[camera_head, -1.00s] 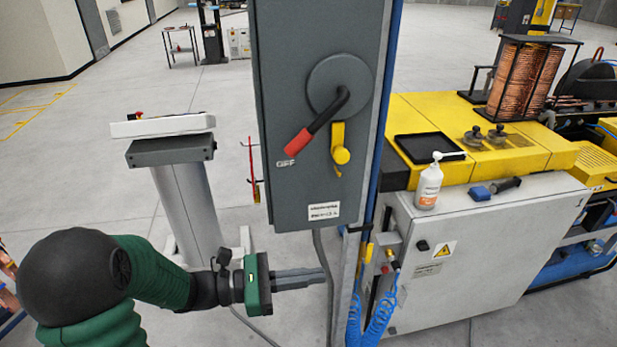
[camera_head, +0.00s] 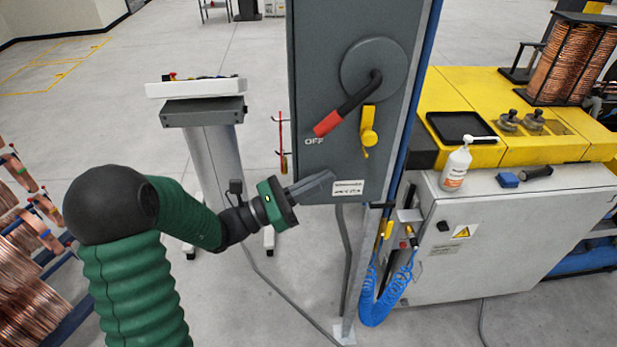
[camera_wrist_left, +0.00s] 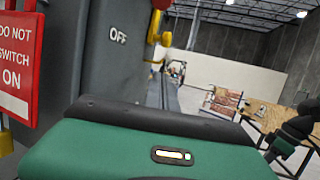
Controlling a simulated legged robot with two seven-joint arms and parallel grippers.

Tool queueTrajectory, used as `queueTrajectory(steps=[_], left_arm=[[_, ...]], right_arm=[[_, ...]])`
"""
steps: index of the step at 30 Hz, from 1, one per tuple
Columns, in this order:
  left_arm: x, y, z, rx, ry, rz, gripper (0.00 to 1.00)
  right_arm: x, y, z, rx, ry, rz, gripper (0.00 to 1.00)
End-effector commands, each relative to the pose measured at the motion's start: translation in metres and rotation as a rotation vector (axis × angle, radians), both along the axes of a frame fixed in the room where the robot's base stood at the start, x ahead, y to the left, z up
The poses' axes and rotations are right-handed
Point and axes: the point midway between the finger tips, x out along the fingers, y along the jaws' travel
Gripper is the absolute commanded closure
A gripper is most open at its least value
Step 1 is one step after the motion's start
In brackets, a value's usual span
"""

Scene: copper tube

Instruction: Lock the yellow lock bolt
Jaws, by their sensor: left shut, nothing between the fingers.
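The yellow lock bolt (camera_head: 369,131) sits on the front of the grey switch cabinet (camera_head: 325,75), right of the black lever with a red grip (camera_head: 328,123). The lever points down-left to the word OFF. My left gripper (camera_head: 328,180) is shut and empty, below the lever and left of the white label, pointing up-right. It is below the bolt and apart from it. In the left wrist view the bolt (camera_wrist_left: 156,38) shows at the top, beyond my gripper's green body; the fingertips are hidden there. My right gripper is not in view.
A red DO NOT SWITCH ON sign (camera_wrist_left: 18,65) hangs at the left in the left wrist view. A yellow machine (camera_head: 465,90) and grey box with a white bottle (camera_head: 456,168) stand right of the cabinet. A grey pedestal (camera_head: 205,130) stands left. Blue coiled hoses (camera_head: 385,295) hang below.

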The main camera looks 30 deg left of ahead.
Motion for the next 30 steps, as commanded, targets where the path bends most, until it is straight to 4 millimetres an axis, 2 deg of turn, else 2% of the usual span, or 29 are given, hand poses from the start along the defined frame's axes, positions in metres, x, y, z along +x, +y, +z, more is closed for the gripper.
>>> queueTrajectory(steps=[1, 6, 9, 14, 25, 30], left_arm=[[0.008, -0.008, 0.008, 0.0, 0.0, -0.005, 1.0], [0.035, -0.031, 0.019, 0.0, -0.001, -0.004, 1.0], [0.04, -0.033, 0.038, 0.001, -0.002, -0.001, 1.0], [0.046, -0.038, 0.049, 0.0, -0.002, -0.001, 1.0], [0.047, -0.038, 0.049, -0.001, -0.001, 0.0, 1.0], [0.047, -0.038, 0.073, 0.0, -0.003, 0.0, 1.0]], right_arm=[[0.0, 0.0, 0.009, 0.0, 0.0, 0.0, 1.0], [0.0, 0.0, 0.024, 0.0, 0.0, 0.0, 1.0], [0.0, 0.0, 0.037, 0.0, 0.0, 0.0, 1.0], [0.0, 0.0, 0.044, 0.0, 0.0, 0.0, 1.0], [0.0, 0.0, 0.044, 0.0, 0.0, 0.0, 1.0], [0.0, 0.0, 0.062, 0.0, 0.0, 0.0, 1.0]])
